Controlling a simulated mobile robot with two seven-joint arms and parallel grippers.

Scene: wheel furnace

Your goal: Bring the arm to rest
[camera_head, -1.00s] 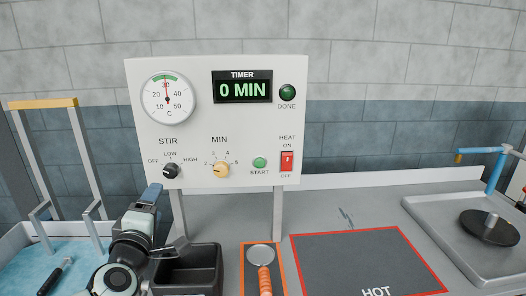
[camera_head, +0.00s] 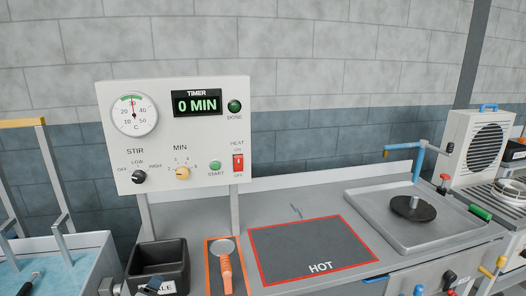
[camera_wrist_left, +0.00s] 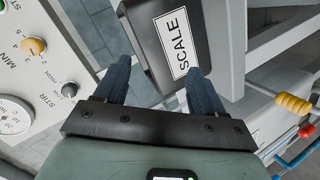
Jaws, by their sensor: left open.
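My left gripper (camera_wrist_left: 158,80) is open and empty in the left wrist view, its two dark fingers apart. The black box marked SCALE (camera_wrist_left: 165,35) lies just beyond the fingers. In the head view this black box (camera_head: 158,258) stands at the bottom left, and the left gripper cannot be clearly made out there. The white control panel (camera_head: 205,130) stands upright behind it, and its timer reads 0 MIN. The panel also shows at the left of the wrist view (camera_wrist_left: 48,85). My right gripper is not seen.
An orange-handled tool (camera_head: 226,268) lies in an orange-edged tray (camera_head: 209,278). A red-bordered HOT plate (camera_head: 300,250) lies to its right. A metal basin with a black disc (camera_head: 413,207) and a white fan unit (camera_head: 478,145) stand further right. A blue-lined tub (camera_head: 65,275) is at left.

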